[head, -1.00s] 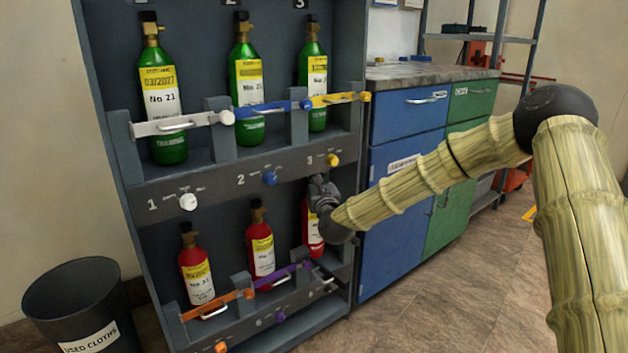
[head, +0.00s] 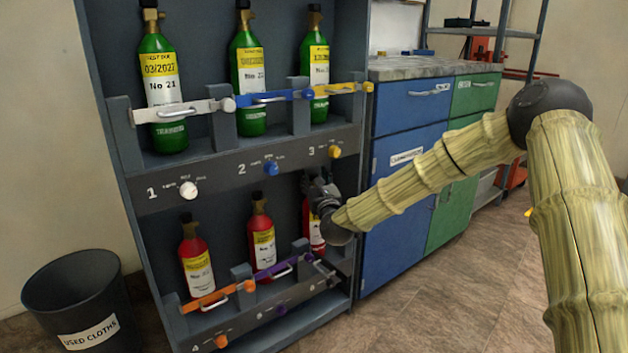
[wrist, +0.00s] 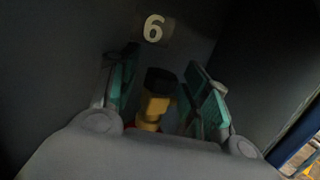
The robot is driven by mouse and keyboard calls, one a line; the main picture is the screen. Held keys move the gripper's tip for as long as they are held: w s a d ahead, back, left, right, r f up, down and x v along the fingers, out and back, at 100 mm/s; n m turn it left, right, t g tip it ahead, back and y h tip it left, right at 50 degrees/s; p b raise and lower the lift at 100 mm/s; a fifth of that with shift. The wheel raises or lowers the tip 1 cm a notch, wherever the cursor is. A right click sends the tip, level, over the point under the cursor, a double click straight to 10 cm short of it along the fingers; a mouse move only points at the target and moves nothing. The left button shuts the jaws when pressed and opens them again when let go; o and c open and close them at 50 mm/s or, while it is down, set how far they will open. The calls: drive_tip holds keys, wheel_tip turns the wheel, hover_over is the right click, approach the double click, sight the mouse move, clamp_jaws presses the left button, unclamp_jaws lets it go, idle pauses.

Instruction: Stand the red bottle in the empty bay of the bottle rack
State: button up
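The red bottle (head: 316,233) stands upright, as far as I can see, in bay 6 at the lower right of the bottle rack (head: 352,150). My gripper and wrist hide much of it in the head view. My gripper (head: 318,188) is at the bottle's top. In the wrist view, my gripper's two green-padded fingers stand apart on either side of the brass valve and black cap (wrist: 158,82). A narrow gap shows beside the valve, so the fingers look open. The number 6 is on the rack's back wall behind. The bottle's foot is hidden.
Two other red bottles (head: 196,262) (head: 262,240) stand in bays 4 and 5 behind orange and purple bars. Three green bottles (head: 163,95) fill the upper shelf. Blue and green cabinets (head: 405,190) stand right; a used-cloths bin (head: 80,290) stands left.

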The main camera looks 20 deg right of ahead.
drive_tip(key=shift+s, duration=0.15)
drive_tip(key=s+f+p, duration=0.1)
drive_tip(key=s+p, duration=0.3)
drive_tip(key=s, duration=0.7)
drive_tip(key=shift+s+a+f, duration=0.25)
drive_tip(key=shift+s+f, duration=0.05)
drive_tip(key=shift+f, duration=0.05)
idle(0.8)
